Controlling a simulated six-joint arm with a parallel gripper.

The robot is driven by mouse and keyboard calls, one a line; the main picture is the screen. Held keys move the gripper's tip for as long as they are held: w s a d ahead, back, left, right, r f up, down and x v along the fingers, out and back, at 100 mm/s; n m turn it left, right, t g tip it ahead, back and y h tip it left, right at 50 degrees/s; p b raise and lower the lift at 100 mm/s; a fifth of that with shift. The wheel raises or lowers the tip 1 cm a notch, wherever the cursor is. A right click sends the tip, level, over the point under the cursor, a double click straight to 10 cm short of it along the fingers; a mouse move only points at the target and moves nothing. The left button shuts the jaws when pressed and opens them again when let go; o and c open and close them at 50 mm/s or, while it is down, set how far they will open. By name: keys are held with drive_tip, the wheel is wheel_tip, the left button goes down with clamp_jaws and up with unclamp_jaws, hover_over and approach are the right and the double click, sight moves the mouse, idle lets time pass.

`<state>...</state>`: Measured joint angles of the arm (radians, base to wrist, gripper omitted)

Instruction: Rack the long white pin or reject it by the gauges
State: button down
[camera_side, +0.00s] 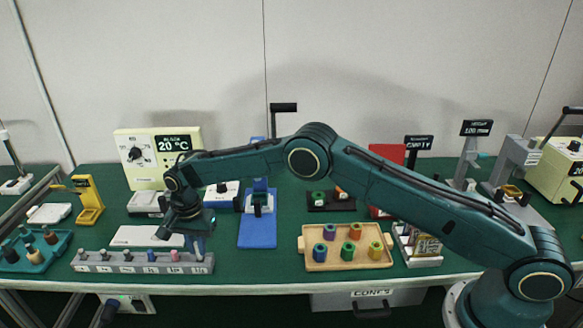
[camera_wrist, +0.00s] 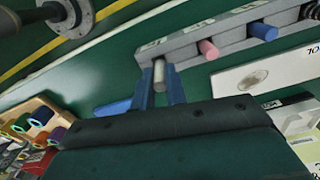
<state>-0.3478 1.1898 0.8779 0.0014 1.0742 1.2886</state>
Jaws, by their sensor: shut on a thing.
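My gripper (camera_side: 195,245) is over the right end of a grey pin rack (camera_side: 140,268) in the side view. In the wrist view its blue fingers (camera_wrist: 160,88) are closed on a white pin (camera_wrist: 160,72). The pin is at the end of the rack (camera_wrist: 228,38), beside a pink pin (camera_wrist: 208,49) and a blue pin (camera_wrist: 263,31). I cannot tell whether the white pin's lower end is in a slot or just above it. The rack's other places hold dark, blue and pink pins.
A blue stand (camera_side: 258,230), a wooden tray (camera_side: 312,262) of coloured pieces and a cream 20 °C unit (camera_side: 130,172) stand around. Green table is bare between rack and wooden tray.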

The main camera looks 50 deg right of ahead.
drive_tip(key=shift+f, duration=1.2)
drive_tip(key=c, duration=1.3)
unclamp_jaws()
drive_tip(key=shift+f, duration=0.1)
drive_tip(key=shift+c, duration=0.2)
wheel_tip(320, 180, up, 13)
drive_tip(key=shift+f, duration=0.1)
drive_tip(key=shift+r, duration=0.65)
